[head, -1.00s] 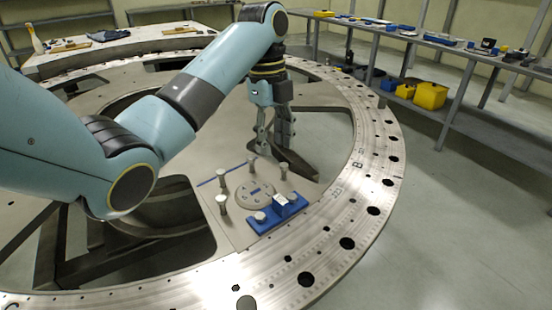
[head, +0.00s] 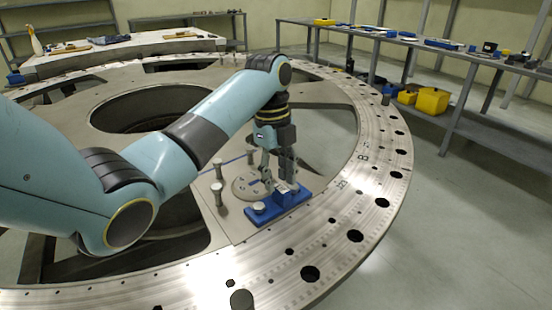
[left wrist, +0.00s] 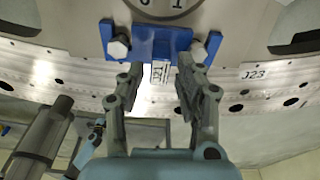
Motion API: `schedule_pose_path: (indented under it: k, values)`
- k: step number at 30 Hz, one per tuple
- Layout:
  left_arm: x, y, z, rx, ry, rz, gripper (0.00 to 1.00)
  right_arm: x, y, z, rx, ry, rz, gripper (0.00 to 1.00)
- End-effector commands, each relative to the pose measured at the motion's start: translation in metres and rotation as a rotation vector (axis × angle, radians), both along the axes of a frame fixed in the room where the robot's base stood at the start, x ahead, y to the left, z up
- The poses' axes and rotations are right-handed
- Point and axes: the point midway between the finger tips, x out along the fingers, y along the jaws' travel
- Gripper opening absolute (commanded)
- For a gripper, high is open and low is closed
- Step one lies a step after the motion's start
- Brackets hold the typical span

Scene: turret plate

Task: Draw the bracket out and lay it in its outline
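The blue bracket (head: 278,209) lies on the turret plate beside a round grey disc (head: 246,187), with a silver bolt head near each end. It also shows in the left wrist view (left wrist: 147,45), where a white label marked with small characters hangs at its middle. My left gripper (head: 282,187) points down at the bracket's right half in the head view. In the left wrist view its two fingers (left wrist: 160,72) are spread, one on each side of the label, with a gap between them. Whether they touch the bracket is unclear. My right gripper is not in view. I cannot make out an outline.
Upright silver pegs (head: 217,194) stand around the disc. The ring-shaped turret plate (head: 374,200) has holes along its rim and large openings inside. A shelf (head: 470,50) with blue and yellow items stands at the right, beyond open floor.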

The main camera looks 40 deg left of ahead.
Motion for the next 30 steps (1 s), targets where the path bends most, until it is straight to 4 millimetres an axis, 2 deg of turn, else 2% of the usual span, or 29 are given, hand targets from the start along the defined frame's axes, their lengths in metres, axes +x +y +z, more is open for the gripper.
schedule_pose_path:
  k: [3,6,17,25,30]
  values:
    - [-0.001,-0.002,-0.018,-0.001,0.002,0.001,0.34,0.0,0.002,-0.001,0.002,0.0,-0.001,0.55]
    - [-0.001,-0.003,-0.028,0.0,0.001,0.001,0.34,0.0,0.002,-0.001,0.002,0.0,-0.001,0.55]
    - [-0.001,-0.004,-0.034,0.0,0.0,-0.001,0.34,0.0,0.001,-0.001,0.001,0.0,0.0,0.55]
    - [-0.001,-0.004,-0.034,0.0,0.0,0.0,0.02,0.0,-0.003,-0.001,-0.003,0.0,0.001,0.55]
    - [-0.001,-0.004,-0.034,0.001,0.0,0.0,0.0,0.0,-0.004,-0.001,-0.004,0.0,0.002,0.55]
